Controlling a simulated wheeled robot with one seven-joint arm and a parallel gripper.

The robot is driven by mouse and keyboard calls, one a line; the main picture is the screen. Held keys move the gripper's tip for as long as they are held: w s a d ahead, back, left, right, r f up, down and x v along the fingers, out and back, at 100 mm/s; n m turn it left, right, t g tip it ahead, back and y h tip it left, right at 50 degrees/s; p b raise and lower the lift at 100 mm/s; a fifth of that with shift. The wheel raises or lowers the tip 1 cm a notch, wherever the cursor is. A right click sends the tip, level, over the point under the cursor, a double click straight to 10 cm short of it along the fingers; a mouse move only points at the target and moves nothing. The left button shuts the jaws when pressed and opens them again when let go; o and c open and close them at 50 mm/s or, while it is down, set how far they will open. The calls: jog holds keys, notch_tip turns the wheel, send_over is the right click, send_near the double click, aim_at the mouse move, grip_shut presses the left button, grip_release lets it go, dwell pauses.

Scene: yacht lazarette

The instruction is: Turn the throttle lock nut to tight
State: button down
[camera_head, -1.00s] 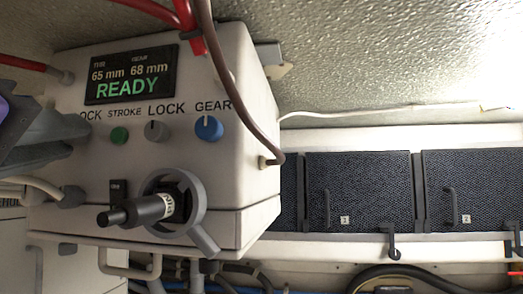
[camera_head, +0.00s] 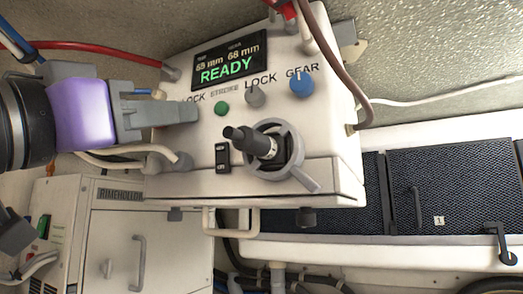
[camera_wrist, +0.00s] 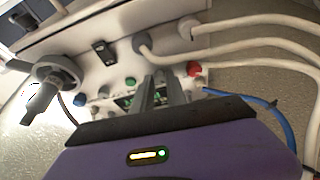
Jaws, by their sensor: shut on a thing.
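The white control box (camera_head: 310,165) has a row of knobs under a screen (camera_head: 226,62) reading READY. A left LOCK label, a green STROKE knob (camera_head: 221,108), a grey knob under the second LOCK label (camera_head: 255,96) and a blue GEAR knob (camera_head: 301,85) show. My gripper (camera_head: 192,112) comes from the left, its fingertips at the panel under the left LOCK label, just left of the green knob. It is shut on the throttle lock nut, which its fingers hide. The wrist view also shows the gripper (camera_wrist: 158,90) against the panel.
A black lever on a grey ring (camera_head: 275,150) juts out below the knobs. A black rocker switch (camera_head: 222,157) sits left of it. Cables cross above and left of the box. A white cabinet (camera_head: 130,230) stands lower left; dark panels (camera_head: 440,180) line the right.

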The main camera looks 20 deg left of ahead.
jog(key=shift+a+r+m+g+h+p, duration=0.15)
jog(key=shift+m+g+h, duration=0.45)
jog(key=shift+m, duration=1.25)
jog(key=shift+a+f+m+g+h+p, duration=0.1)
jog(key=shift+m+g+h+p, duration=0.1)
jog(key=shift+m+h, duration=1.2)
jog(key=shift+a+r+m+g+h+p, duration=0.1)
jog(key=shift+m+g+h, duration=0.3)
jog(key=shift+m, duration=2.15)
jog(key=c, duration=1.3)
grip_release()
jog(key=shift+c, duration=0.2)
jog(key=b+v, duration=0.2)
jog(key=v, duration=0.5)
jog(key=shift+s+a, duration=0.15)
jog(key=shift+s, duration=0.2)
